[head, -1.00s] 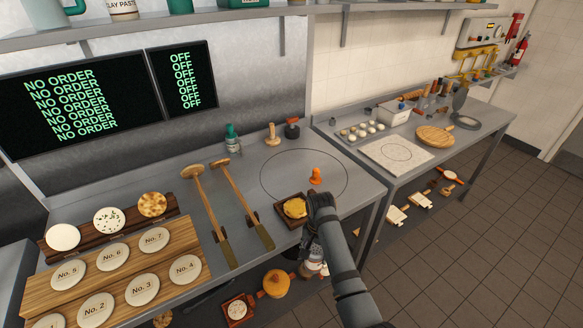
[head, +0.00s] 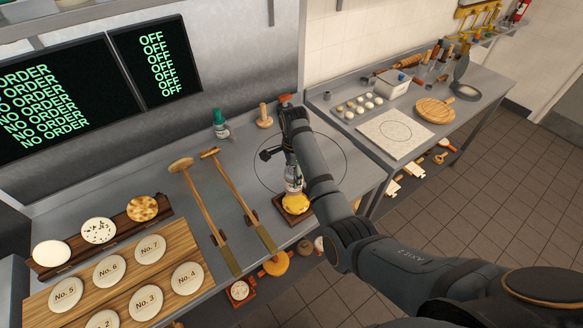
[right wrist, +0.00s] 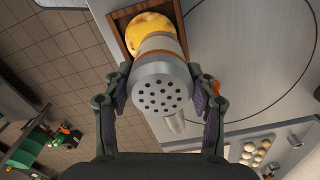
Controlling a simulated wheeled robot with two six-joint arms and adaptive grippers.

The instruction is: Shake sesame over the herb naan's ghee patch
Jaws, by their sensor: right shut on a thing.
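My right gripper (head: 287,163) is shut on a shaker (head: 293,181) with a pale body and a grey cap. In the right wrist view the shaker's perforated cap (right wrist: 161,90) faces the camera, between the two fingers. A yellow-topped naan (head: 296,203) lies in a small dark wooden tray (head: 281,201) just below the shaker; it also shows behind the shaker in the right wrist view (right wrist: 150,25). I cannot make out herbs or loose sesame on it. A green-flecked naan (head: 99,230) lies on the rack at left. My left gripper is out of view.
Two long wooden-handled tools (head: 238,195) lie left of the tray. A green-capped bottle (head: 221,125) and a wooden stamp (head: 264,117) stand at the back. Numbered discs (head: 148,300) fill the board at left. My right arm covers part of the counter.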

